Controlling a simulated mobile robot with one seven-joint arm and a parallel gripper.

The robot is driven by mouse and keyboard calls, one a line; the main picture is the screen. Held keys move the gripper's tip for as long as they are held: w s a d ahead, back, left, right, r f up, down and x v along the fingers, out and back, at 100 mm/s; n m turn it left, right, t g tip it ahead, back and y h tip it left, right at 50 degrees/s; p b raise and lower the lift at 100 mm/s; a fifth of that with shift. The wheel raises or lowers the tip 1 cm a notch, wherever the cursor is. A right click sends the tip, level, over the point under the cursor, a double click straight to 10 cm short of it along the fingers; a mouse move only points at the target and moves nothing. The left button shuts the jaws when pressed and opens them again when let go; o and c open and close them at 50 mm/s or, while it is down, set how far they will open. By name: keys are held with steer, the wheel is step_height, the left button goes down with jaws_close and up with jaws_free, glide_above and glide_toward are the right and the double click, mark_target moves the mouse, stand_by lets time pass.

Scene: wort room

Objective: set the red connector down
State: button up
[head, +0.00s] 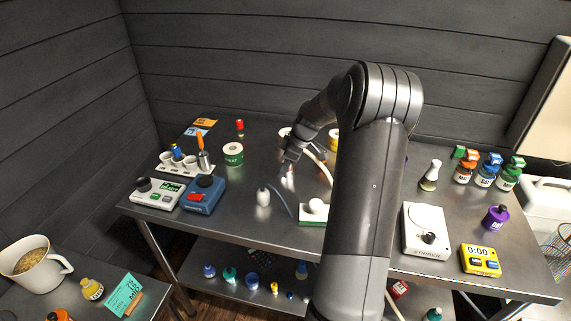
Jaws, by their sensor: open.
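My gripper (289,162) is above the middle of the steel table (237,222), pointing down, and its jaws are open. A pale hose (319,166) curves down to the right of the gripper, partly hidden by my arm. Another small red object (239,127) stands at the back left of the table, clear of my gripper.
A green-labelled roll (233,154), a tube rack (184,163) and a blue device (203,194) are to the left. My arm hides the table's middle right.

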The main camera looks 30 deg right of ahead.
steer(key=shift+r, duration=0.1)
steer(key=v, duration=1.2)
steer(key=s+a+r+m+h, duration=0.1)
steer(key=s+a+r, duration=0.15)
steer(key=a, duration=0.35)
steer(key=s+a+r+m+h, duration=0.1)
steer(key=s+a+r, duration=0.15)
steer(key=a, duration=0.35)
steer(key=s+a+r+m+t, duration=0.1)
steer(key=s+a+m, duration=0.2)
steer(key=s+a, duration=0.5)
steer(key=s+a+r+m+t+h, duration=0.1)
steer(key=s+a+m, duration=0.3)
steer(key=s+a, duration=0.4)
steer(key=s+r, duration=0.1)
steer(key=s, duration=0.6)
steer(key=shift+s+a, duration=0.3)
steer(key=shift+s, duration=0.05)
